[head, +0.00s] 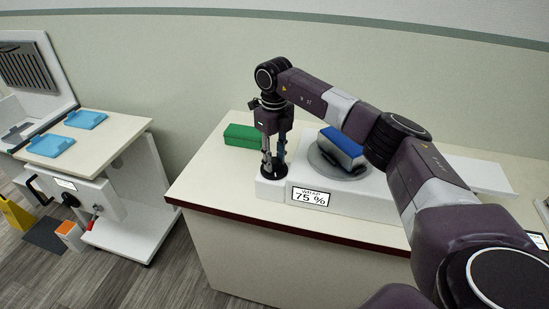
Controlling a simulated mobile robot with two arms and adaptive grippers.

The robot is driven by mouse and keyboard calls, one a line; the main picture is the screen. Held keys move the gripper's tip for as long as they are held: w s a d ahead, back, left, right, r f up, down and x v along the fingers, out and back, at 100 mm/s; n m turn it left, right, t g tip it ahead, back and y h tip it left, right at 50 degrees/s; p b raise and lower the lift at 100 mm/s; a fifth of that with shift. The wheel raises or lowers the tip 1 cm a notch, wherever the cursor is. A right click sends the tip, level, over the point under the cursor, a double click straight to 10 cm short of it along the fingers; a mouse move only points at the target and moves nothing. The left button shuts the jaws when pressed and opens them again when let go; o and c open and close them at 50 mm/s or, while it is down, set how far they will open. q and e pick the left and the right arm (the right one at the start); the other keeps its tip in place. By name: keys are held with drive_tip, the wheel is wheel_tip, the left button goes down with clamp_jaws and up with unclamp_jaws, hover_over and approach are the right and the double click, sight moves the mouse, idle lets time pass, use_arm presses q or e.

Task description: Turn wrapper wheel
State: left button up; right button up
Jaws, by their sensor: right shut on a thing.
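A dark wheel (268,175) is at the machine's left end. My right gripper (273,168) points straight down at this wheel, with its fingers shut on it; the exact grip point is small and partly hidden. My right arm passes in front of the machine's right part. My left gripper is not in view.
A green block (246,136) lies on the counter (215,182) behind and left of the wheel. The counter's left end is clear. At the left, a separate white cart (110,141) bears two blue trays (50,145). A yellow floor sign (16,214) stands at the far left.

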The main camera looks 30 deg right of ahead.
sight(274, 160)
drive_tip(key=m, duration=0.5)
drive_tip(key=shift+w+r, duration=0.1)
drive_tip(key=shift+m, duration=0.3)
idle(0.4)
drive_tip(key=o, duration=1.1)
drive_tip(key=shift+o, duration=0.2)
wheel_tip(274, 160, up, 12)
